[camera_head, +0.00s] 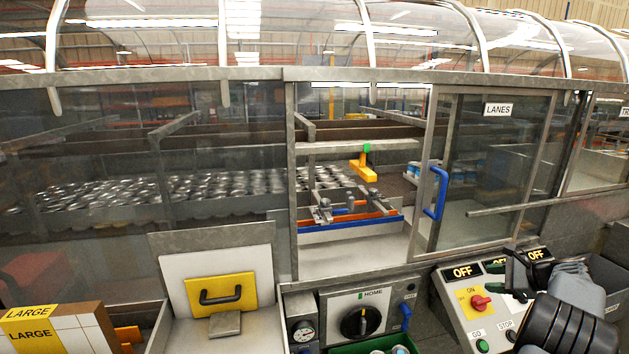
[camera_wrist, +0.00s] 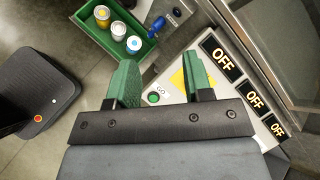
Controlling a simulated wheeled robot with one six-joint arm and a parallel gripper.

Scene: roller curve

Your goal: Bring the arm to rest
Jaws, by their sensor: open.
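My gripper (camera_head: 513,272) is at the lower right in the head view, in front of the sloped control panel (camera_head: 456,298). In the wrist view my gripper (camera_wrist: 162,72) shows two green fingers spread apart with nothing between them. The panel's green GO button (camera_wrist: 153,98) shows in the gap between the fingers, behind them. Part of my dark arm covers the panel's right side in the head view. I cannot tell how far the fingers are from the panel.
A green bin (camera_wrist: 90,18) with three cans stands beside the panel. A red switch (camera_head: 480,302) sits on the panel. A blue door handle (camera_head: 436,193) sticks out from the glazed guard. A LARGE carton (camera_head: 62,331) is at lower left.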

